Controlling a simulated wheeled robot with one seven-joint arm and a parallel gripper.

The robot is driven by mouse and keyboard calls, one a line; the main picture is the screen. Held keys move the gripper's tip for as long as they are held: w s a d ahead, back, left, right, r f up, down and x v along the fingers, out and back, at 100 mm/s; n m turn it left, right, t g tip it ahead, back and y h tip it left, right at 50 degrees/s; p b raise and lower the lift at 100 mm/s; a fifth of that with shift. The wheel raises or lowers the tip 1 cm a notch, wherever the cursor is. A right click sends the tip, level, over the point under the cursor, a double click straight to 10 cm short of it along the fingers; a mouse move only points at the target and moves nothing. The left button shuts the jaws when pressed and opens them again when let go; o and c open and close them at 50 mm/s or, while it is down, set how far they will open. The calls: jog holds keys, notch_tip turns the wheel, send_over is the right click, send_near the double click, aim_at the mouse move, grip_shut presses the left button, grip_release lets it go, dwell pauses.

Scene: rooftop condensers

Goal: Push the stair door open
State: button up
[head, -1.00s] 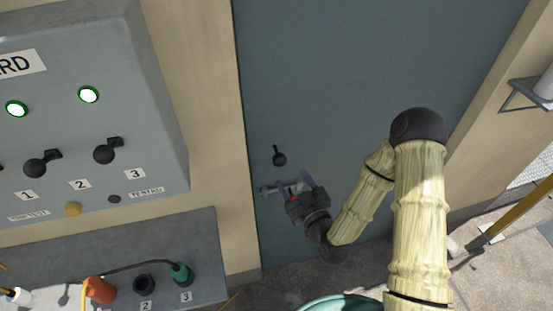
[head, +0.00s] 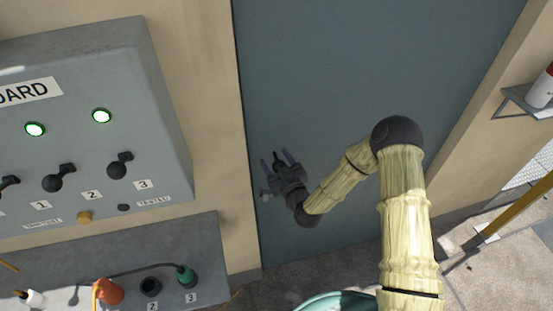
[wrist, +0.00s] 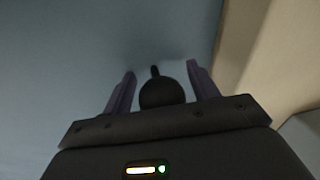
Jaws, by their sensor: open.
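The stair door (head: 340,80) is a large flat blue-grey panel and looks shut in its frame. In the wrist view a round black knob with a short stem (wrist: 162,93) shows between the spread fingers. I cannot tell whether the fingers touch it. The door (wrist: 90,50) fills the left of that view.
A grey switchboard (head: 95,120) with green lamps and black switches is on the wall left of the door. Below it a grey ledge (head: 215,250) carries plugs and sockets. At right are a wall shelf (head: 520,103) and a yellow rail (head: 520,215).

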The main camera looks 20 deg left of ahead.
jog(key=c, duration=1.3)
jog(key=shift+w+a, duration=0.2)
jog(key=shift+w, duration=0.2)
